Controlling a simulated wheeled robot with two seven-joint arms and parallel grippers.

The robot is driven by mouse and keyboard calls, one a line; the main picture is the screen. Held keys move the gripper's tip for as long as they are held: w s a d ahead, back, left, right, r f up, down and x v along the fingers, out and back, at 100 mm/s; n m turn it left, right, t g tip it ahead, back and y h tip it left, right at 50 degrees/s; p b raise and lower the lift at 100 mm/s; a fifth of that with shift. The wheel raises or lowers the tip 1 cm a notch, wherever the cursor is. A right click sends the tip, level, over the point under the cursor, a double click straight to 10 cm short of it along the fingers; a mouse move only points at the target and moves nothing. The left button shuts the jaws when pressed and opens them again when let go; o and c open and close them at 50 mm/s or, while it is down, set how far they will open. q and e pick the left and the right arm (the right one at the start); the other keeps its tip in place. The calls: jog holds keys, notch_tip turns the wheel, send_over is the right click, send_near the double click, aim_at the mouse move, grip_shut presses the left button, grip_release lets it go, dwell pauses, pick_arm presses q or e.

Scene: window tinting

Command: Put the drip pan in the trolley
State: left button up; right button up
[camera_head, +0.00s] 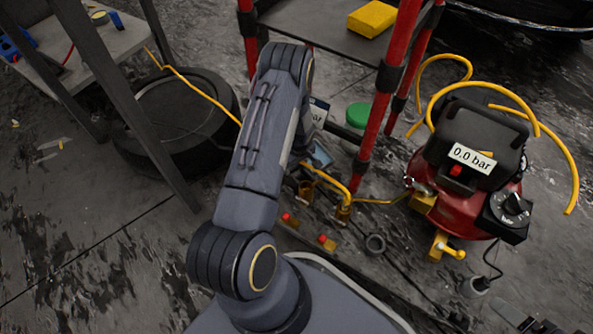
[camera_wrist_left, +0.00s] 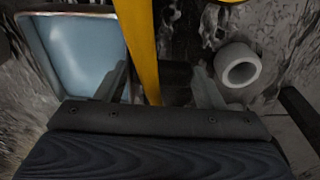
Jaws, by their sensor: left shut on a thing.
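The drip pan looks to be the light-blue tray with a pale rim (camera_wrist_left: 75,52) at the left of the left wrist view. A small bluish part of it (camera_head: 320,156) shows beside my arm in the head view. My left gripper (camera_wrist_left: 160,80) has one finger overlapping the pan's right edge. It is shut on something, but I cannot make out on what. A yellow band, likely hose (camera_wrist_left: 140,45), runs between the fingers. The trolley (camera_head: 318,32) has red posts and a grey shelf. My arm hides the left gripper in the head view.
A yellow block (camera_head: 371,18) lies on the trolley shelf. A green round thing (camera_head: 358,115) is below it. A red compressor (camera_head: 465,205) with yellow hose stands at right. A tyre (camera_head: 178,115) and a bench (camera_head: 85,45) are left.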

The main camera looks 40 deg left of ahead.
pick_arm(q)
notch_tip(320, 180, down, 3)
jog(key=shift+f+b, duration=0.1)
jog(key=shift+b, duration=0.4)
jog(key=o, duration=1.3)
jog(key=shift+c, duration=0.2)
jog(key=r+p, duration=0.1)
jog(key=r, duration=0.1)
jog(key=r+p, duration=0.1)
jog(key=r, duration=0.1)
jog(key=r+p, duration=0.1)
jog(key=r, duration=0.2)
jog(key=shift+s+d+p, duration=0.1)
jog(key=shift+d+p, duration=0.3)
jog(key=shift+r, duration=0.35)
jog(key=shift+s, duration=0.1)
